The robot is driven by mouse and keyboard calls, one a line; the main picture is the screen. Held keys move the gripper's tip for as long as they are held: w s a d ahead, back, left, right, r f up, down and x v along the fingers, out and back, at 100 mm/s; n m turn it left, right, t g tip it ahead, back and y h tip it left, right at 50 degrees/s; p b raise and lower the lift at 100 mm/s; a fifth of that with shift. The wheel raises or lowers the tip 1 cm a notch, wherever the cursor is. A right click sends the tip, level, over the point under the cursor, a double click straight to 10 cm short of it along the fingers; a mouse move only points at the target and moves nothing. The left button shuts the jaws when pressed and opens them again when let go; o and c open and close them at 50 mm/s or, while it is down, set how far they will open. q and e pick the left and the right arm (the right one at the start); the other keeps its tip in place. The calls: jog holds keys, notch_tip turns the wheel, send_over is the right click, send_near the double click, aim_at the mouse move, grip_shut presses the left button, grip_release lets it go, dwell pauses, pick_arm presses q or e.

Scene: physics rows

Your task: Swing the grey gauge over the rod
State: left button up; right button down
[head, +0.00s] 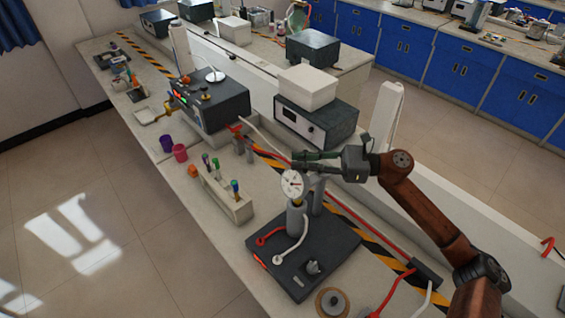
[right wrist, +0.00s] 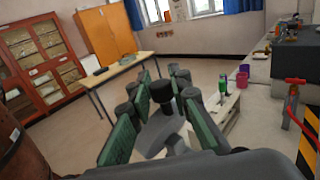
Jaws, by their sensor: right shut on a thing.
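The grey gauge, with a round white dial (head: 292,183), stands above a black base plate (head: 305,262) in the head view. An upright grey rod (head: 296,219) shows just below the dial; I cannot tell whether they touch. A second grey post (head: 317,200) stands just behind. My right gripper (head: 312,158) is at the top of this assembly, behind and above the dial, shut on part of the gauge. In the right wrist view, a grey body with a black knob (right wrist: 162,92) sits between its green-padded fingers. My left gripper is out of view.
Red and white leads lie on the base plate. A rack of coloured tubes (head: 228,198) stands left of it, with purple and pink cups (head: 180,152) beyond. A grey instrument with a white box (head: 306,88) stands behind. A round disc (head: 332,302) lies near the front.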

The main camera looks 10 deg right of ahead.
jog(key=shift+s+f+g, duration=0.15)
jog(key=shift+f+g, duration=0.05)
jog(key=shift+g, duration=0.1)
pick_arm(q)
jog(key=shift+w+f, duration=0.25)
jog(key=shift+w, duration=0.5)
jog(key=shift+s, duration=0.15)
pick_arm(e)
jog(key=c, duration=2.2)
grip_release()
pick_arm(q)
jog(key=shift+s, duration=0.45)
pick_arm(e)
jog(key=o, duration=0.4)
jog(key=shift+r, duration=0.15)
jog(key=shift+o, duration=0.2)
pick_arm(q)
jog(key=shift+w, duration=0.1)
pick_arm(e)
jog(key=v, duration=1.2)
